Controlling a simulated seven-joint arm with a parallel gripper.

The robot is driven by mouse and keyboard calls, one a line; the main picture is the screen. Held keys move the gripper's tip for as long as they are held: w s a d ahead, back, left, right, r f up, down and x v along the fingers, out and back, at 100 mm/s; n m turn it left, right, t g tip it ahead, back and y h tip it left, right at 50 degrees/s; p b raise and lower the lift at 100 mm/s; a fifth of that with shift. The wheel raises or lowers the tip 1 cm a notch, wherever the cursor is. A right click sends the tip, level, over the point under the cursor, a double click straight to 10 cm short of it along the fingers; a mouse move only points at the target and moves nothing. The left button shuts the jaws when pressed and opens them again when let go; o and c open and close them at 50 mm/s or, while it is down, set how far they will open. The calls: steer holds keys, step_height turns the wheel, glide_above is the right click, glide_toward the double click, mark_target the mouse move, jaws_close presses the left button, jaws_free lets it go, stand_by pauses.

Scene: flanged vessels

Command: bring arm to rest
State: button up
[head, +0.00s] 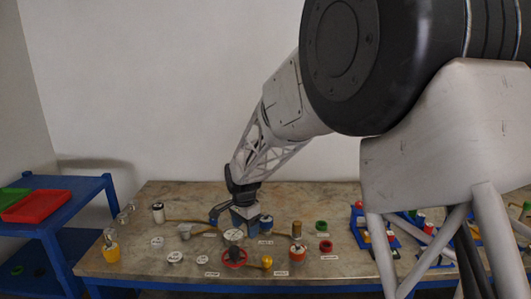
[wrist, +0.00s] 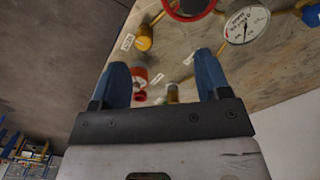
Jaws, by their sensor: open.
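My gripper (head: 234,217) hangs low over the middle of the table in the head view, by a round gauge. In the wrist view my gripper (wrist: 165,78) has its two blue fingers spread apart, with nothing held between them. Beyond the fingers lie an orange-and-white vessel (wrist: 139,78) and a yellow fitting (wrist: 144,38). A gauge with a white dial (wrist: 245,24) is at the upper right, and part of a red ring (wrist: 188,8) shows at the top. In the head view the gripper hides part of the fittings behind it.
The table (head: 340,268) carries several labelled fittings, a red handwheel (head: 234,258), a yellow pot (head: 111,250) and an orange-banded vessel (head: 297,252). A blue rack (head: 372,236) stands at the right. A blue side stand at the left holds a red tray (head: 36,206).

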steer(key=s+d+r+n+t, duration=0.1)
steer(key=s+d+r+n, duration=0.3)
steer(key=s+d+r, duration=1.1)
steer(key=s+d+n, duration=0.2)
steer(key=s+d, duration=0.3)
steer(key=s, duration=0.7)
steer(key=s+d+n+t, duration=0.1)
steer(key=s+d+n, duration=0.2)
steer(key=s, duration=1)
steer(key=d, duration=0.3)
steer(key=shift+s+f+t, duration=0.2)
steer(key=shift+f+t, duration=0.1)
steer(key=shift+f, duration=0.1)
stand_by(3.3)
